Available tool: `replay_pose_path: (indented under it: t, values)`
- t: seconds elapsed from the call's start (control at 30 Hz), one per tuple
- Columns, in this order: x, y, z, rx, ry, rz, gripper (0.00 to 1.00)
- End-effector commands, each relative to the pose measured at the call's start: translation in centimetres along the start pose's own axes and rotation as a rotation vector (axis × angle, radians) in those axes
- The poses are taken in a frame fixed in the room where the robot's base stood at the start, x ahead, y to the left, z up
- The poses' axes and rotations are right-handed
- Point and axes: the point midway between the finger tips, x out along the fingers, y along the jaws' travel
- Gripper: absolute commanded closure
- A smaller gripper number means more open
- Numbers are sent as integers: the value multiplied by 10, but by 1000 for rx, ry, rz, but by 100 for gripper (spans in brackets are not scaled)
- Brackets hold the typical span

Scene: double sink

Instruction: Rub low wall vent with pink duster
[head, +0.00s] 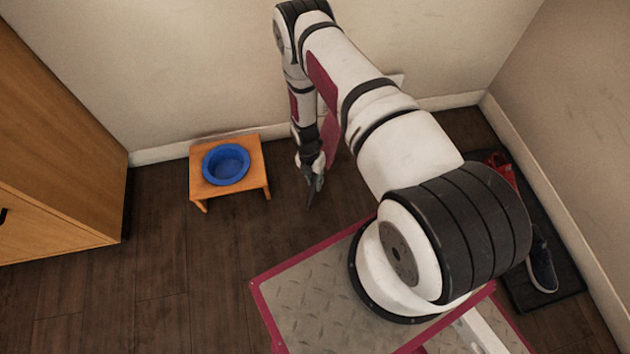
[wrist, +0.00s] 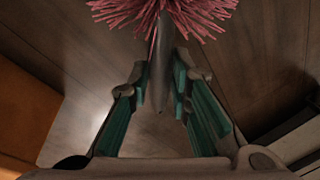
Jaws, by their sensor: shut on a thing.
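The pink duster (wrist: 170,14) shows at the top of the wrist view, with bristly pink strands cut off by the frame edge. Its thin grey handle runs down between the teal-padded fingers of my gripper (wrist: 160,88), which is shut on it. In the head view my gripper (head: 312,188) hangs low, pointing down near the back wall, right of the small wooden stand. The duster is hard to make out there. A pale flat corner on the back wall (head: 398,80) shows behind my arm; it may be the low wall vent, mostly hidden by the arm.
A blue bowl (head: 226,164) sits on a small wooden stand (head: 255,152) against the back wall. A wooden cabinet (head: 60,140) stands at left. A dark mat (head: 555,285) with a dark shoe (head: 541,262) and a red item (head: 503,166) lies at right. Floor between stand and gripper is clear.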

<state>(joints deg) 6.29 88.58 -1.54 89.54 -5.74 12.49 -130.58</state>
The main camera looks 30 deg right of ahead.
Motion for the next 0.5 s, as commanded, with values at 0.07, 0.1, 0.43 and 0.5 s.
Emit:
replay_pose_path:
  t: [0.07,0.1,0.43,0.5]
  values:
    - [0,1,1,0,0,0,100]
    - [0,1,2,0,0,0,100]
    - [-1,5,7,0,0,1,100]
    - [-2,5,8,0,0,1,100]
